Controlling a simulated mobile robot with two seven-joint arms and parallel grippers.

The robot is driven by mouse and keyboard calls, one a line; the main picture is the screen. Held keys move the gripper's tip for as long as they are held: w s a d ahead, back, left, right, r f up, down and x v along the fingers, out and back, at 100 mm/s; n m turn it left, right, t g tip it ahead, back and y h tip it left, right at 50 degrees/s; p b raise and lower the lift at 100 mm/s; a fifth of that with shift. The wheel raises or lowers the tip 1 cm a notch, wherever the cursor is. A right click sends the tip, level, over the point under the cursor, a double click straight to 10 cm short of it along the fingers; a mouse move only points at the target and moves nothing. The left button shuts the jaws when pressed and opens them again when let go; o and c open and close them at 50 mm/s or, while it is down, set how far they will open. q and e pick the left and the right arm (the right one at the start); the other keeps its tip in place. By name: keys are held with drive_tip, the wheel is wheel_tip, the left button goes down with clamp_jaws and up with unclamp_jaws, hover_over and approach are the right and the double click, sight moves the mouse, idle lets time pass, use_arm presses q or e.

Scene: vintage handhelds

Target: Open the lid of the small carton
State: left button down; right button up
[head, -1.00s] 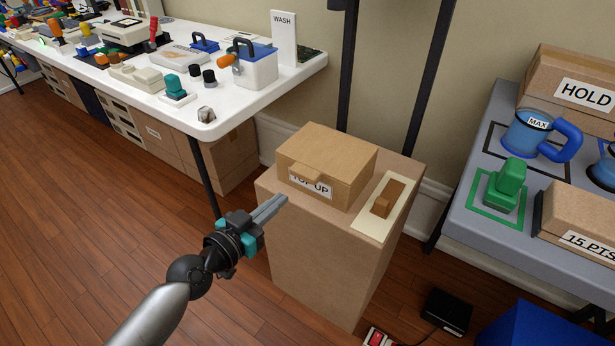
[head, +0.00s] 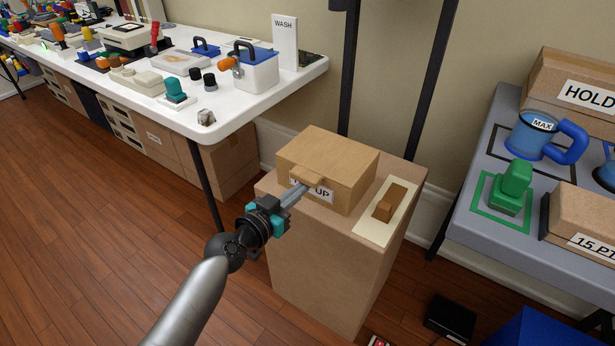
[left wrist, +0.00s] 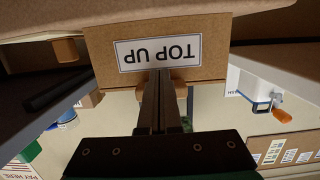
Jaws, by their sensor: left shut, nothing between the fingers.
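The small carton (head: 338,165) is brown cardboard and stands on top of a taller brown box. Its lid is down, with a tab (head: 309,176) sticking out at the front edge above a white "TOP UP" label (head: 324,193). My left gripper (head: 300,190) is shut and empty, its fingertips at the carton's front, just under the tab. In the left wrist view the carton front (left wrist: 215,65) appears upside down, and the shut fingers (left wrist: 162,80) reach the tab, partly hiding it. I cannot tell if they touch. My right gripper is not in view.
A wooden block (head: 387,204) lies on a cream card (head: 373,226) right of the carton, on the tall box (head: 315,255). A white table (head: 225,110) with many items stands to the left. A grey table (head: 470,222) with a green-handled tool stands to the right.

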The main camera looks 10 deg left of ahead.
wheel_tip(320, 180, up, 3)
drive_tip(key=p, duration=0.3)
idle(0.4)
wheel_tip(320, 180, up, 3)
drive_tip(key=p, duration=0.3)
idle(0.3)
